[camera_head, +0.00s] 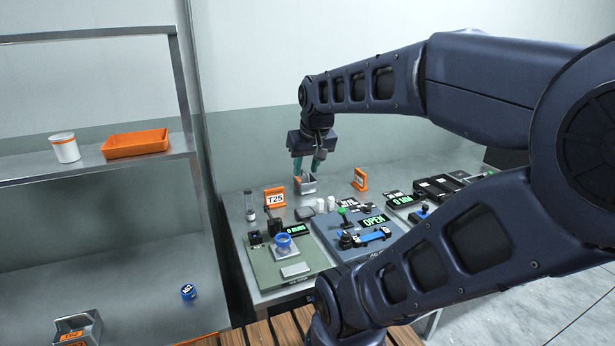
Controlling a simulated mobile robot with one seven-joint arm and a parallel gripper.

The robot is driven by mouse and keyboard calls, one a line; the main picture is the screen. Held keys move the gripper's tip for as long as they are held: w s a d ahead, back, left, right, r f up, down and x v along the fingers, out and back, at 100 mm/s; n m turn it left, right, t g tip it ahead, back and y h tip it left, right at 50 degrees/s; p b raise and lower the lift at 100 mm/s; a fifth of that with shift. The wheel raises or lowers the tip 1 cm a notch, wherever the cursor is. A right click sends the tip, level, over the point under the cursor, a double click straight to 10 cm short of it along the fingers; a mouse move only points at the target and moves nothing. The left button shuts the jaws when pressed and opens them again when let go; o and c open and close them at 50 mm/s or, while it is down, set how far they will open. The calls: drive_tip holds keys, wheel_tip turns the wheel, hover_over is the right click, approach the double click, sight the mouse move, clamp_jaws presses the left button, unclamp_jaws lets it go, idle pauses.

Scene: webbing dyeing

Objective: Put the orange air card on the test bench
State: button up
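My gripper (308,165) points down over the back of the test bench (262,207). Its two teal fingers are apart, and I see nothing between them. Just under the fingertips is a small grey holder (308,186) with a bit of orange at its edge; whether the fingers touch it I cannot tell. An orange-framed card reading T25 (275,198) stands upright on the bench, left of the gripper. Another orange card (360,180) stands on the bench to the right. I cannot read which is the air card.
The bench carries a green panel with a blue dial (283,241), a blue-grey panel showing OPEN (374,220), and several dark modules behind my arm. At left, a metal shelf holds an orange tray (135,143) and white cup (65,148). A blue cylinder (188,292) lies below.

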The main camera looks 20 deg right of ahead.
drive_tip(key=shift+s+a+f, duration=0.3)
drive_tip(key=shift+s+f, duration=0.1)
drive_tip(key=shift+s, duration=0.4)
drive_tip(key=shift+s+a+f, duration=0.25)
drive_tip(key=shift+s+f, duration=0.15)
drive_tip(key=shift+s, duration=0.35)
